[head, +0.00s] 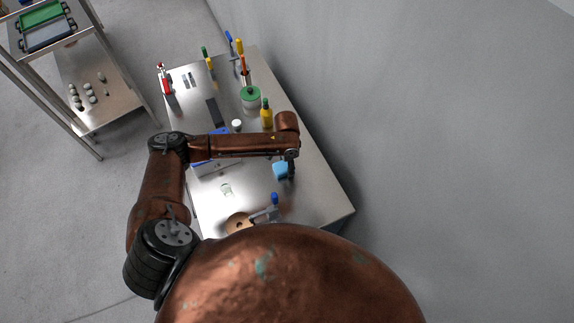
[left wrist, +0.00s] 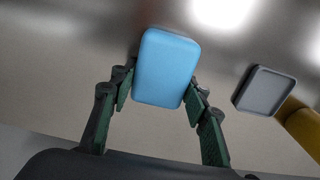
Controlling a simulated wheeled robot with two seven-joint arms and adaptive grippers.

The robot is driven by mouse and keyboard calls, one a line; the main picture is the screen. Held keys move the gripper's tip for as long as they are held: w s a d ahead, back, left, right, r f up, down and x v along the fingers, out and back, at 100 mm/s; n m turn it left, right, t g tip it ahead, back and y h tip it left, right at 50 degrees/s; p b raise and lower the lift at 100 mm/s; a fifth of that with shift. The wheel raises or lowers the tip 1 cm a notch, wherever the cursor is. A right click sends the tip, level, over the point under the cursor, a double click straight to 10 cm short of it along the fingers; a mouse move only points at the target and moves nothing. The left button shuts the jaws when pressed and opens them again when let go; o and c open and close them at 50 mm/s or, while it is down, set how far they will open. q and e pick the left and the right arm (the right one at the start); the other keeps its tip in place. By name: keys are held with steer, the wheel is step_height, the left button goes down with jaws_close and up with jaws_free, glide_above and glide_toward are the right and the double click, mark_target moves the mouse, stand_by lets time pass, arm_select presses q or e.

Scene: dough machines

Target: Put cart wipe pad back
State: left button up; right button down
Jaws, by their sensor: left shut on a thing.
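The wipe pad is a light blue block with rounded corners (left wrist: 166,66), held between the two green-lined fingers of my left gripper (left wrist: 160,92) in the left wrist view. In the head view the blue pad (head: 280,171) shows below the end of my left arm, over the right part of the steel table (head: 320,205). My left gripper (head: 291,168) is partly hidden there by its own wrist. I cannot tell whether the pad touches the table. A small grey square tray (left wrist: 265,90) with a raised rim lies right of the pad in the left wrist view. My right gripper is not in view.
A yellow bottle (head: 266,115), a green-lidded container (head: 251,95) and a red bottle (head: 165,80) stand on the table's far part. A brown round thing (head: 238,223) lies near the front. A wall runs along the right. A steel rack (head: 110,85) stands at upper left.

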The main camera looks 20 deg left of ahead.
arm_select(q)
steer(key=o, duration=1)
steer(key=shift+f, duration=0.1)
step_height(320, 180, up, 12)
steer(key=shift+r, duration=0.2)
